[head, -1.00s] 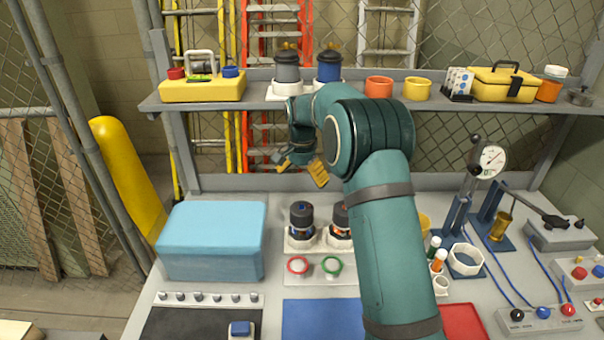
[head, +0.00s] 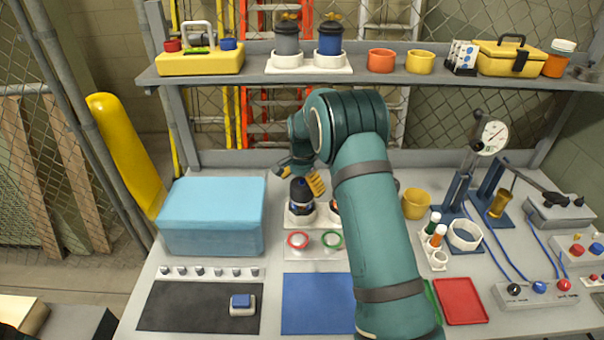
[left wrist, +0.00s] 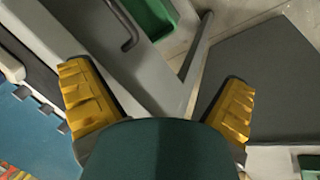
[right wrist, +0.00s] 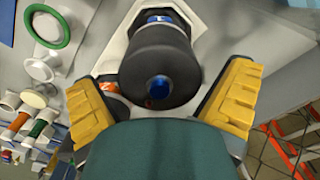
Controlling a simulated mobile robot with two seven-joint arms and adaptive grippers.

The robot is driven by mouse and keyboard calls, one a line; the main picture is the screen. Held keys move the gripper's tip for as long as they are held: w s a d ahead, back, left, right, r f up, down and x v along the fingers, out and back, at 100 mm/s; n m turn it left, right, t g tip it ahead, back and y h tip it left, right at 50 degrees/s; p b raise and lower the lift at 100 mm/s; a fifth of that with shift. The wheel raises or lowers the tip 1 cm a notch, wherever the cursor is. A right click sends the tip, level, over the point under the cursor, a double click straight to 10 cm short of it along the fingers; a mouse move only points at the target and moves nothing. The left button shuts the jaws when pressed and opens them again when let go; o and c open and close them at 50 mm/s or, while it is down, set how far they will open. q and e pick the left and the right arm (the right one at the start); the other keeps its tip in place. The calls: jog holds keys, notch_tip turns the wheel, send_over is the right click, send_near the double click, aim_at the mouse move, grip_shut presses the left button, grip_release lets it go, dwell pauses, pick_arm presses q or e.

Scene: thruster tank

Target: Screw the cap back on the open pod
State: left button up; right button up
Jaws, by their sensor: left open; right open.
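A dark-capped pod (head: 301,197) stands upright on a white base on the bench, its top near my right gripper (head: 299,176). In the right wrist view, its round black top with a blue centre (right wrist: 158,75) lies between the two yellow fingers, which are open and apart from it. A second pod stands just right of it, mostly hidden by my right arm; its orange part (right wrist: 112,92) shows beside the left finger. I cannot tell which pod is open or see a loose cap. My left gripper (left wrist: 160,105) is open and empty, away from the bench pods.
A blue box (head: 212,216) stands left. The shelf (head: 380,77) behind holds two more pods, cups and cases. Vials, a gauge press and cables fill the right side. The blue mat (head: 317,303) is clear.

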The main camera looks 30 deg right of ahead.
jog(key=shift+f, duration=0.95)
jog(key=c, duration=1)
jog(key=shift+o, duration=1.4)
jog(key=shift+c, duration=0.9)
